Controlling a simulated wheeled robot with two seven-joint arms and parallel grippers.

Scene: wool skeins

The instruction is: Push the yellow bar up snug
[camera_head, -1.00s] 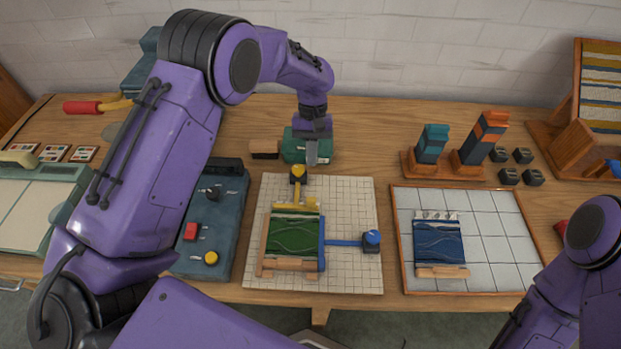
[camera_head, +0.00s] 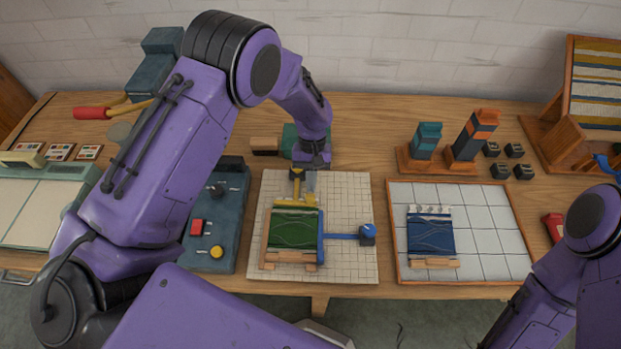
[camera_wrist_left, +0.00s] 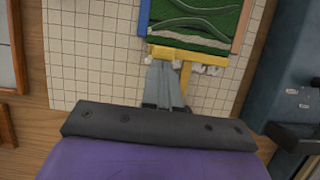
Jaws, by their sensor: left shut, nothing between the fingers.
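The yellow bar (camera_head: 296,199) lies along the back edge of the green knitted piece (camera_head: 292,230) on the gridded board (camera_head: 350,200); its stem runs back toward the board's far edge. My left gripper (camera_head: 310,187) points down just behind the bar, right of the stem. In the left wrist view, the shut, empty fingers (camera_wrist_left: 163,82) reach the yellow bar (camera_wrist_left: 192,54), beside its stem; I cannot tell whether they touch. The green piece (camera_wrist_left: 197,22) lies just beyond the bar. My right gripper is out of view.
A blue bar (camera_head: 321,238) with a rod and knob (camera_head: 367,232) flanks the green piece on the right. Wooden strips edge its left and front. A control box (camera_head: 217,225) stands left; a tiled tray (camera_head: 490,235) with a blue piece (camera_head: 431,233) lies right.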

